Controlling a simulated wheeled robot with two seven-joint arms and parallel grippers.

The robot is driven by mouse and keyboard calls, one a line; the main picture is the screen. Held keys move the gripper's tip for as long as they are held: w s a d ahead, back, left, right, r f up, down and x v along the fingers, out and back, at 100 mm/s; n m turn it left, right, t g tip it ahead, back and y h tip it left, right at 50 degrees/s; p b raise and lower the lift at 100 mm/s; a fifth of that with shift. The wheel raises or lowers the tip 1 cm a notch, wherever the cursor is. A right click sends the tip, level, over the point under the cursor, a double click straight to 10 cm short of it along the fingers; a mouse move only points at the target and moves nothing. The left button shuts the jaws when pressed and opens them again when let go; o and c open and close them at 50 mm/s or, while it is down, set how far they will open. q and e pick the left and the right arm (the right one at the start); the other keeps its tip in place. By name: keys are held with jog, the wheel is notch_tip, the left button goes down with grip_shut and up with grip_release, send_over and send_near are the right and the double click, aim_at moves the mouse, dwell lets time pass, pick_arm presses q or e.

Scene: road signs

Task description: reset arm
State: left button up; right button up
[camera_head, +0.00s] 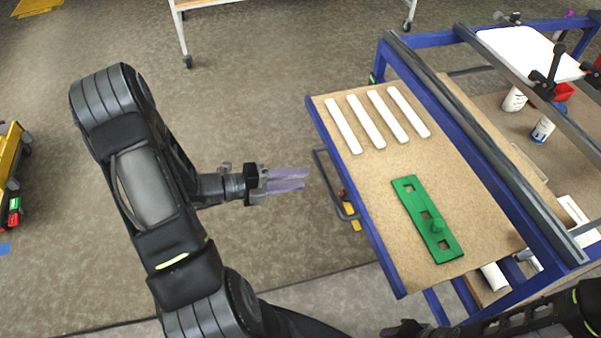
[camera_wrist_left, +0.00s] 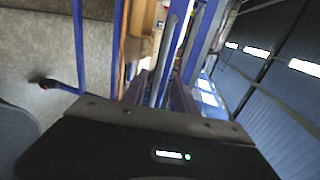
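My left arm comes in from the left of the head view, bent, and its gripper (camera_head: 304,179) points right over the floor, short of the blue-framed workbench. Its two pale purple fingers lie side by side with a narrow gap and nothing between them. In the left wrist view the fingers (camera_wrist_left: 161,90) show past the dark wrist housing. My right arm shows at the lower right of the head view. A dark part at the bottom edge looks like my right gripper (camera_head: 405,329); its fingers cannot be made out.
The workbench top (camera_head: 375,185) holds several white strips (camera_head: 378,117) and a green plate (camera_head: 428,220) with square holes and a knob. A handle (camera_head: 333,185) sticks out from its left side. A white-framed table (camera_head: 180,30) stands behind. Floor around the left gripper is clear.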

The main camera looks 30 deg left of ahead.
dwell(0.3)
pick_arm(q)
jog(key=s+d+f+m+g+y, duration=0.35)
jog(key=s+f+m+g, duration=0.4)
jog(key=m, duration=0.65)
jog(key=s+d+f+m+g+y, duration=0.2)
jog(key=s+d+f+m+g, duration=0.25)
jog(key=s+f+m, duration=0.65)
jog(key=w+d+f+m, duration=0.1)
jog(key=w+d+m, duration=0.1)
jog(key=d+m, duration=0.6)
jog(key=w+d+f+m, duration=0.1)
jog(key=d+m, duration=0.7)
jog(key=m, duration=0.3)
jog(key=shift+w+d+t, duration=0.15)
jog(key=shift+w+t, duration=0.15)
jog(key=shift+w, duration=0.05)
